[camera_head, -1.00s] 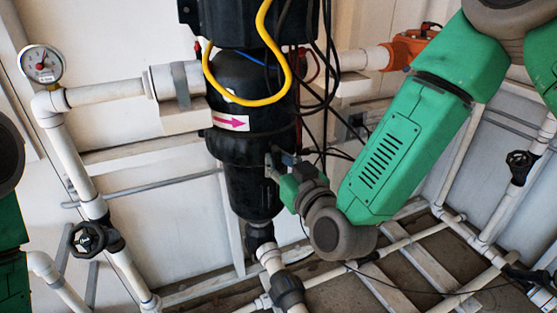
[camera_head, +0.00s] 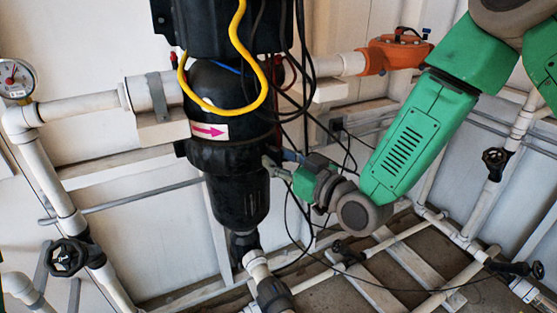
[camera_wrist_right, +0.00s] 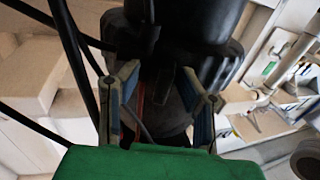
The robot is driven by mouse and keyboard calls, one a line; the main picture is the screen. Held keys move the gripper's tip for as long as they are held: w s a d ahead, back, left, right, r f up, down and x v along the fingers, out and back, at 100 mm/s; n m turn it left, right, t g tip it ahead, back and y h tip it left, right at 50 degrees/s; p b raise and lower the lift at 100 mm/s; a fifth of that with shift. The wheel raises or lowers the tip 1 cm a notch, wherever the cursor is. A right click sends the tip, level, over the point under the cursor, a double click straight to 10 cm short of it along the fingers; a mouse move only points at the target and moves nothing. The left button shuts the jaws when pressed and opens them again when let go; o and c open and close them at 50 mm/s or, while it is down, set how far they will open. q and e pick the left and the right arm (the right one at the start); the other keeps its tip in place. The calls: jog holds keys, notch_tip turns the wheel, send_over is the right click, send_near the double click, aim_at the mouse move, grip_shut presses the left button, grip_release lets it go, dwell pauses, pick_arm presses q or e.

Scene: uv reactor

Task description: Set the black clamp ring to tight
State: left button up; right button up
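The black clamp ring (camera_head: 222,154) is the thick band around the black vessel (camera_head: 238,200), just below the white label with a pink arrow. My right gripper (camera_head: 272,167) is at the vessel's right side, close to the ring's lower edge. In the right wrist view my right gripper (camera_wrist_right: 158,100) has its two blue-padded fingers spread, with a clear gap between them. The dark vessel body and a wider black band (camera_wrist_right: 225,62) lie beyond the fingers. I cannot tell whether a finger touches the ring. My left gripper is out of view.
Black cables (camera_head: 300,85) and a yellow hose (camera_head: 262,80) hang close above my right gripper. White pipes with a gauge (camera_head: 14,78) and a valve wheel (camera_head: 67,257) are at left. An orange fitting (camera_head: 392,52) is behind my right arm. A pipe frame lies below.

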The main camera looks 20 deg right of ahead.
jog(key=shift+s, duration=0.1)
jog(key=v, duration=1.2)
jog(key=shift+f, duration=0.1)
jog(key=s+f+m+g+h, duration=0.1)
jog(key=s+f+g+h, duration=0.25)
jog(key=f, duration=0.85)
jog(key=s+d+f+m+g+h, duration=0.2)
jog(key=s+f+g, duration=0.4)
jog(key=s+f, duration=0.4)
jog(key=s+d+f+m+g+h, duration=0.1)
jog(key=s+d+f+g, duration=0.3)
jog(key=s+f, duration=0.5)
jog(key=shift+s+d+f+m+g+h, duration=0.4)
jog(key=shift+s+g+h, duration=0.5)
jog(key=shift+s, duration=0.3)
